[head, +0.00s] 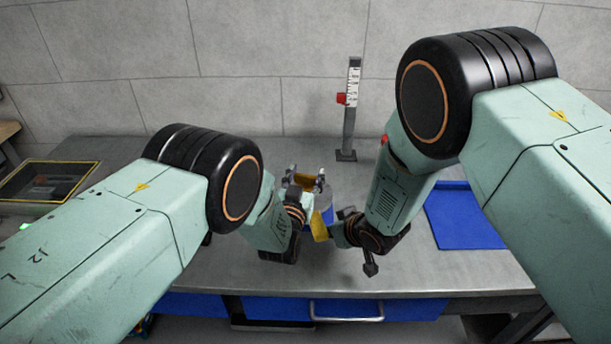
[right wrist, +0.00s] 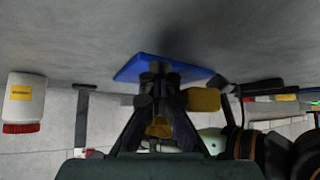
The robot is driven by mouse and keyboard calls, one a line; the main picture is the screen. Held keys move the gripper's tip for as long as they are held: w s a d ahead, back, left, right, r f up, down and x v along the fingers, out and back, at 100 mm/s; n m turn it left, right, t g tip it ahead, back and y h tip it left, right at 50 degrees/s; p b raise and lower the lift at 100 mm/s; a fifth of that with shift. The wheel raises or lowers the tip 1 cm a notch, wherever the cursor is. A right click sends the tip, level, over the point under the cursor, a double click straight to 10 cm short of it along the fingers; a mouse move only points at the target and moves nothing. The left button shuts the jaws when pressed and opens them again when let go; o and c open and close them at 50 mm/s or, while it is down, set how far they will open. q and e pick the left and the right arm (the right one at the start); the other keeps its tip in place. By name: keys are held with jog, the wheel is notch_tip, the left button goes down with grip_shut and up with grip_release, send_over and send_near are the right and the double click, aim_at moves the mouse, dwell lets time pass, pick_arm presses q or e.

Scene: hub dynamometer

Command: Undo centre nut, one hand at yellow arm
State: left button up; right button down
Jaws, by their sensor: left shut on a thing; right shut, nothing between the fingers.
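The hub (head: 322,190), a grey and blue round body, stands mid-bench, largely hidden by my arms. My left gripper (head: 306,178) is at its top, shut on a yellow part that looks like the yellow arm (head: 304,183). Another yellow piece (head: 320,227) shows lower, just left of my right gripper (head: 342,233); I cannot tell whether they touch. My right gripper is shut and empty. In the right wrist view its fingertips (right wrist: 160,72) are together, with a yellow block (right wrist: 203,99) to their right. I cannot make out the centre nut.
An upright scale post (head: 350,115) with a red slider stands behind the hub. A blue mat (head: 465,215) lies at right. A yellow-edged dark tray (head: 45,182) is at far left. A white cylinder with a red end (right wrist: 24,100) shows in the right wrist view. The bench front is clear.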

pick_arm(q)
jog(key=shift+r+n+y, duration=0.1)
jog(key=shift+n+y, duration=0.2)
jog(key=shift+y, duration=0.2)
jog(key=o, duration=1.2)
jog(key=shift+a+m+h, duration=0.1)
jog(key=shift+m+h, duration=0.3)
jog(key=shift+h, duration=0.2)
jog(key=shift+m+g+h, duration=0.5)
jog(key=shift+m+h, duration=0.5)
jog(key=shift+h, duration=0.5)
jog(key=s+a+n+h, duration=0.1)
jog(key=s+n, duration=0.3)
jog(key=n, duration=0.1)
jog(key=s+a+n+g+h, duration=0.1)
jog(key=s+n, duration=0.4)
jog(key=s+a+f+n+h, duration=0.1)
jog(key=s+a+n, duration=0.1)
jog(key=s+n, duration=0.3)
jog(key=shift+s+f+n+g, duration=0.1)
jog(key=shift+n+g, duration=0.2)
jog(key=shift+n, duration=0.1)
